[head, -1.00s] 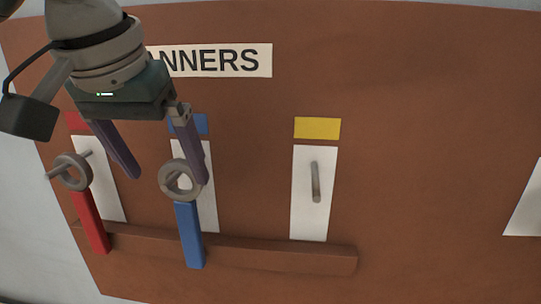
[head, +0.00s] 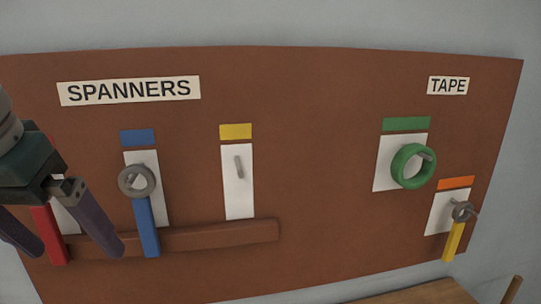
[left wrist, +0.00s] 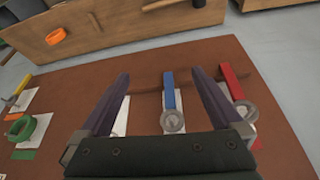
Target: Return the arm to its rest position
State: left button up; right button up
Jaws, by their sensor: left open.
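My left gripper (head: 78,250) is at the lower left edge of the head view, its two dark fingers spread and nothing between them. It is in front of the tool board (head: 310,180), partly covering the red spanner (head: 50,240). The blue spanner (head: 147,228) hangs on its peg, to the right of the fingers and apart from them. In the left wrist view the open fingers (left wrist: 160,73) frame the blue spanner (left wrist: 169,92) beyond them, with the red spanner (left wrist: 233,83) to the right. My right gripper is not in view.
A bare peg (head: 239,167) stands under the yellow label. Green tape (head: 413,166) and a yellow-handled spanner (head: 453,240) hang at the right. A ledge (head: 215,235) crosses the lower board. A wooden bench (left wrist: 130,35) with an orange ring (left wrist: 56,36) shows in the left wrist view.

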pick_arm(q)
jog(key=s+d+f+m+h+p, duration=0.1)
jog(key=s+d+m+h+p, duration=0.15)
jog(key=s+d+p, duration=0.4)
jog(key=s+a+y+p, duration=0.2)
jog(key=s+a+p, duration=0.1)
jog(key=s, duration=0.8)
jog(key=shift+s+a+f+m+g, duration=0.2)
jog(key=shift+s+m+g, duration=0.15)
jog(key=shift+g, duration=0.05)
